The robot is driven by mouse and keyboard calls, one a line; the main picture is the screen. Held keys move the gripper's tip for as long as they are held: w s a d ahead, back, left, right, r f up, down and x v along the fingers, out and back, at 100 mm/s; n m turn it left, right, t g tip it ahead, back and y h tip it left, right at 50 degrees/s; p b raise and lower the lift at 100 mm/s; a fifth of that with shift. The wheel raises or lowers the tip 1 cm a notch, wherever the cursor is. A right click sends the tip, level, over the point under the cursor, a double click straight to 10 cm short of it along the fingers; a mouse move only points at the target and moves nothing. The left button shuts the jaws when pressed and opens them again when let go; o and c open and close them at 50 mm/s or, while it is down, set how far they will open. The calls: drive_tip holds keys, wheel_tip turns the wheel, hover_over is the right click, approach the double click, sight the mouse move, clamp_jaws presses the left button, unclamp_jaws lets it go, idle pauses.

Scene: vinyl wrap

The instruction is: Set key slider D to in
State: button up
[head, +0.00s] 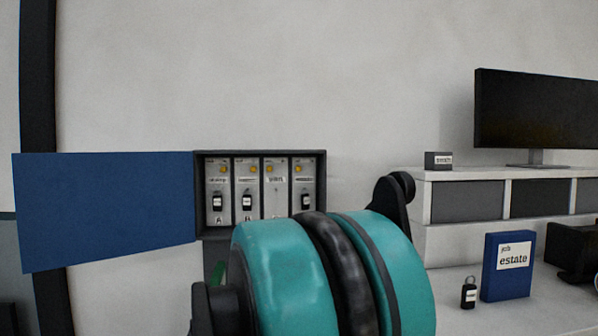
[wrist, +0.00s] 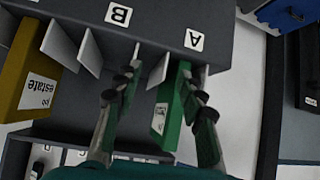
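The key cabinet (head: 324,175) hangs on the wall with its blue door (head: 105,208) swung open to the left. It holds several upright key panels; the two left ones read A and B at the bottom. The rightmost panel (head: 304,170), probably D by order, carries a black key fob (head: 305,201); its lower edge and letter are hidden by my teal arm. I cannot tell its slider's position. My gripper (wrist: 157,78) is open in the wrist view, its fingers around a green labelled folder (wrist: 169,108) below label A. The green folder is nearer the right finger.
A dark rack (wrist: 215,25) with white dividers holds a mustard box (wrist: 28,80) labelled estate. To the right, a blue estate box (head: 508,282) and a black key fob (head: 468,293) stand on the white desk, below a monitor (head: 535,110).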

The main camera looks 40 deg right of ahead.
drive_tip(key=w+d+r+m+t+h, duration=0.1)
drive_tip(key=w+d+r+t+h, duration=0.2)
drive_tip(key=d+r, duration=0.55)
drive_tip(key=w+d+r+m+t+h, duration=0.15)
drive_tip(key=w+d+r, duration=0.25)
drive_tip(key=d+r, duration=0.45)
drive_tip(key=t+h, duration=0.3)
drive_tip(key=t, duration=0.3)
approach(299, 169)
drive_tip(key=shift+n+y, duration=0.35)
drive_tip(key=shift+n, duration=0.1)
drive_tip(key=x, duration=0.9)
drive_tip(key=shift+d+r, duration=0.15)
drive_tip(key=shift+r, duration=0.15)
drive_tip(key=shift+c, duration=0.2)
clamp_jaws()
